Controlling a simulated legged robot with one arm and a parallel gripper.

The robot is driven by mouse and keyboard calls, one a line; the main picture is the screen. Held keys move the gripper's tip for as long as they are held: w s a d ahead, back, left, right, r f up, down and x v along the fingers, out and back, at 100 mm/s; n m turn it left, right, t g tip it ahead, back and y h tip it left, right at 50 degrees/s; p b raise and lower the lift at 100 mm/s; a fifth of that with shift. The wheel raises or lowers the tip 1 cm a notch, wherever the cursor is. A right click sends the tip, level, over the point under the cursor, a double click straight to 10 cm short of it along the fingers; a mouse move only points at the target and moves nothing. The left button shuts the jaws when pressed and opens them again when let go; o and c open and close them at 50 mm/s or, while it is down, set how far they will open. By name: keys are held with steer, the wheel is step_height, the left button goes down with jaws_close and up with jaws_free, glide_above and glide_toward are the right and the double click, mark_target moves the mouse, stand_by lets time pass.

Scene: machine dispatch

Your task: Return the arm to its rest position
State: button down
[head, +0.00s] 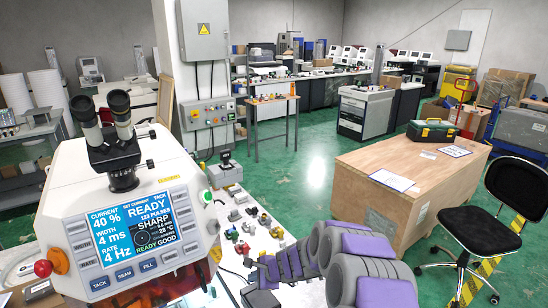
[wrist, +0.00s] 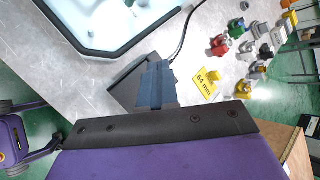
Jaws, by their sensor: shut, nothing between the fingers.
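My arm, grey with purple panels, reaches in from the lower right of the head view, low beside the workbench (head: 275,238). My gripper (wrist: 158,72) shows in the wrist view as dark blue fingers beyond a black bar and purple housing. The fingers are together with nothing held. The fingertips are hard to make out in the head view.
A white machine with a lit display (head: 130,225) stands at the left. Small coloured parts (head: 240,232) lie on the bench. A wooden crate (head: 400,190) and a black chair (head: 510,195) stand to the right. Green floor (head: 310,150) is open beyond the bench.

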steer(key=s+r+n+g, duration=0.4)
steer(key=s+r+n, duration=0.6)
steer(key=s+r, duration=0.75)
steer(key=s+d+n+g+h, duration=0.1)
steer(key=s+d+n+h, duration=0.1)
steer(key=s+d, duration=0.5)
steer(key=s+d+r+n+g+h, duration=0.1)
steer(key=s+d, duration=0.5)
steer(key=s, duration=0.6)
steer(key=s+d+n+h, duration=0.2)
steer(key=s+d+h, duration=0.2)
steer(key=s+d, duration=0.3)
steer(key=s, duration=0.3)
steer(key=shift+s+d+r+n+g, duration=0.2)
steer(key=shift+d+r+n+g, duration=0.1)
steer(key=shift+g, duration=0.1)
